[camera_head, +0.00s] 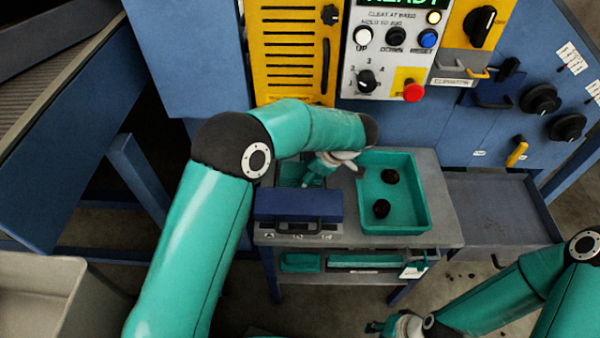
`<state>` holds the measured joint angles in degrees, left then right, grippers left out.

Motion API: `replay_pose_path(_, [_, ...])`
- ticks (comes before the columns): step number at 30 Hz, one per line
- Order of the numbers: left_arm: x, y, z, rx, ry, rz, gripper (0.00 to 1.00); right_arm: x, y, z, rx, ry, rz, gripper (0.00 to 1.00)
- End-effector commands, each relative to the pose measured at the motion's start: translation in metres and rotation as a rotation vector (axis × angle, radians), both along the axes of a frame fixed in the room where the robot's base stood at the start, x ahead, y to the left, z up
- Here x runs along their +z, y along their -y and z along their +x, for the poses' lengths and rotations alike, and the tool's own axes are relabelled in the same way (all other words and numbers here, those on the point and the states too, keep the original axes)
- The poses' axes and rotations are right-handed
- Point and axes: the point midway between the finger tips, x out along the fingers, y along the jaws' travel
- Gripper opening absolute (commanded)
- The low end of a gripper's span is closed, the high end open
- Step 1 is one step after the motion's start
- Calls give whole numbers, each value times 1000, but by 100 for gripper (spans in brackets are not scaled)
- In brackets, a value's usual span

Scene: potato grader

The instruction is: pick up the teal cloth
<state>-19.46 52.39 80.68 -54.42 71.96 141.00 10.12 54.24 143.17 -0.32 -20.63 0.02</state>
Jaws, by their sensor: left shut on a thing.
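A teal patch, which looks like the teal cloth (291,173), lies on the grey-topped stand behind a dark blue box, partly hidden by my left arm. My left gripper (318,177) reaches down at its right edge, shut on what looks like the cloth; the fingertips are small and the grip itself is hard to see. My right gripper (380,327) is low at the bottom edge, away from the stand, and its fingers are too small and cut off to read.
A teal tray (424,190) with two dark potatoes stands right of my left gripper. The dark blue box (298,206) is in front of the cloth. The control panel (388,60) with a red button rises behind. A grey shelf (500,215) adjoins at right.

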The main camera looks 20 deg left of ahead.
Motion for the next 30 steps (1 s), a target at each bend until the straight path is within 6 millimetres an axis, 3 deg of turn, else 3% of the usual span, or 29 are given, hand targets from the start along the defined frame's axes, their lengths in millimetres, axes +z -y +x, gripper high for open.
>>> replay_pose_path(8, [1, -1, -1, 0, -2, 1, 42, 0, 0, 0, 0, 0, 0, 31])
replay_pose_path(16, [17, -16, -7, 2, 1, 1, 42, 0, 0, 0, 0, 0, 0, 31])
replay_pose_path(30, [61, -94, -43, 5, 2, 0, 42, -2, 0, 0, 0, 0, 0, 31])
